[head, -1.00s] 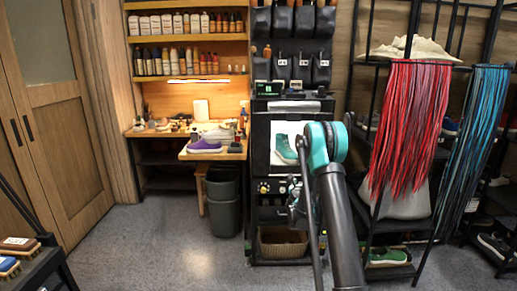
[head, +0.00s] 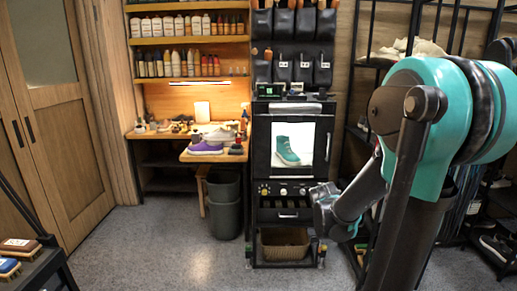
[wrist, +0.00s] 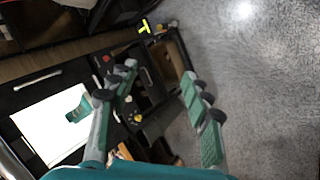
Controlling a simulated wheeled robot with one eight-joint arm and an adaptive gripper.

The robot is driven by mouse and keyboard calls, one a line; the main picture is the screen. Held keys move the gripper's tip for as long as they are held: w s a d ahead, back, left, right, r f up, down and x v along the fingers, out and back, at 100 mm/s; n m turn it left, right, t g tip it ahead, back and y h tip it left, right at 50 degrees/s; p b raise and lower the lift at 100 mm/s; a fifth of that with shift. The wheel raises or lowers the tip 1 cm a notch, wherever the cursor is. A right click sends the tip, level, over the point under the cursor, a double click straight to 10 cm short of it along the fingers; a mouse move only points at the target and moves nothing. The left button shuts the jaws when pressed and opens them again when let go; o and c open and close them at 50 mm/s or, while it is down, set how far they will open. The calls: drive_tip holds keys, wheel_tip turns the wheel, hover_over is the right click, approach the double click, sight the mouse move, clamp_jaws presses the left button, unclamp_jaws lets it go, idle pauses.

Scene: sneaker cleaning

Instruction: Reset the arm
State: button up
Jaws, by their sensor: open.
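My arm fills the right side of the head view, folded back with its large teal joint close to the camera. My gripper shows in the wrist view (wrist: 160,100) with its two teal and grey fingers spread apart and nothing between them. It points toward the floor and the front of the black cabinet (head: 258,150). A teal sneaker (head: 288,148) shows in the lit window of the cabinet, apart from my gripper.
A wooden workbench (head: 200,157) at the left holds a purple sneaker (head: 205,148). A grey bin (head: 224,215) stands below it. A wicker basket (head: 285,244) sits low in the cabinet. Shoe racks stand at the right. The grey floor (head: 165,250) at the left is clear.

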drive_tip(key=s+a+f+m+g+y, duration=0.1)
drive_tip(key=s+a+m, duration=0.1)
drive_tip(key=s, duration=0.4)
drive_tip(key=s+a+f+m+g+y, duration=0.1)
drive_tip(key=s+a+f+m, duration=0.1)
drive_tip(key=s+m, duration=0.2)
drive_tip(key=s+a+f+m+g+y, duration=0.1)
drive_tip(key=s+a+f+m, duration=0.1)
drive_tip(key=s, duration=0.7)
drive_tip(key=shift+s+a+f+m, duration=0.25)
drive_tip(key=shift+s+m, duration=0.1)
drive_tip(key=shift+m, duration=0.35)
drive_tip(key=shift+w, duration=0.15)
drive_tip(key=w+r+t, duration=0.1)
drive_tip(key=w+r, duration=0.1)
drive_tip(key=w, duration=0.6)
drive_tip(key=w+r, duration=0.3)
drive_tip(key=w, duration=0.4)
drive_tip(key=t+y, duration=0.2)
drive_tip(key=t, duration=0.1)
hover_over(284, 191)
drive_tip(key=s+d, duration=0.2)
drive_tip(key=s, duration=1.1)
wheel_tip(284, 191, down, 6)
drive_tip(key=shift+m+t, duration=0.3)
drive_tip(key=shift+m, duration=0.1)
drive_tip(key=x, duration=1.7)
drive_tip(key=shift+w+d, duration=0.15)
drive_tip(key=shift+w, duration=0.2)
